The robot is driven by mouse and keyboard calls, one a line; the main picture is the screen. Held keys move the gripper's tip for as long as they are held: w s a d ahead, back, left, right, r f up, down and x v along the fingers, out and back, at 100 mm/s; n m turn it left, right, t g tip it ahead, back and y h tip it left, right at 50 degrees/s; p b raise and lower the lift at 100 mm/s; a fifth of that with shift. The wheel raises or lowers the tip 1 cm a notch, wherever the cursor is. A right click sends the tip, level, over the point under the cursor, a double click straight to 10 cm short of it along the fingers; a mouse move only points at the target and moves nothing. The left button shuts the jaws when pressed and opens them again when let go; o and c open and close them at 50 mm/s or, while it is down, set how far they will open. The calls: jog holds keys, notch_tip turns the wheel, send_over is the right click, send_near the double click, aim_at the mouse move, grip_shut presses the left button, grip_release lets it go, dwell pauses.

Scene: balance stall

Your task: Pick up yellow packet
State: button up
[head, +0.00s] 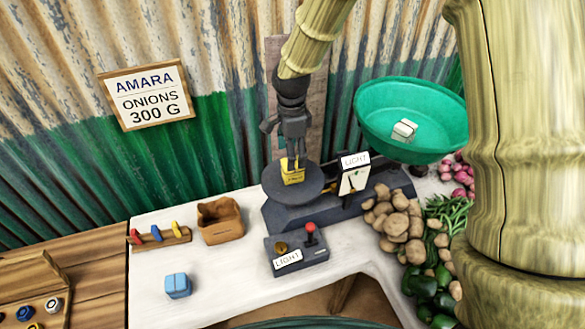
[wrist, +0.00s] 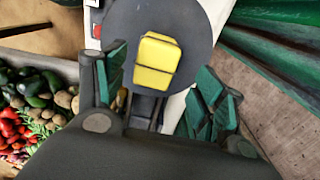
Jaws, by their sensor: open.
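The yellow packet (head: 292,173) sits on the round dark pan (head: 309,189) of the scale. In the wrist view the yellow packet (wrist: 157,62) has a dark band across it and lies on the grey pan (wrist: 196,30). My gripper (head: 291,160) is above the pan, pointing down, with its fingertips at the packet in the head view. In the wrist view my gripper (wrist: 160,88) is open, its green-padded fingers apart on either side of the packet's near end. I cannot tell whether either finger touches it.
The scale's sign (head: 355,173) reading LIGHT stands right of the pan. A green bowl (head: 375,125) holding a pale packet is behind it. A control box (head: 297,254) with a red lever, a brown box (head: 220,221) and a blue packet (head: 177,286) are on the white counter. Potatoes (head: 398,222) lie to the right.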

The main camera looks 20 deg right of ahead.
aim_at(296, 176)
jog(key=shift+s+f+p, duration=0.25)
jog(key=shift+f+p, duration=1.1)
jog(key=shift+f, duration=1.3)
jog(key=shift+d, duration=0.1)
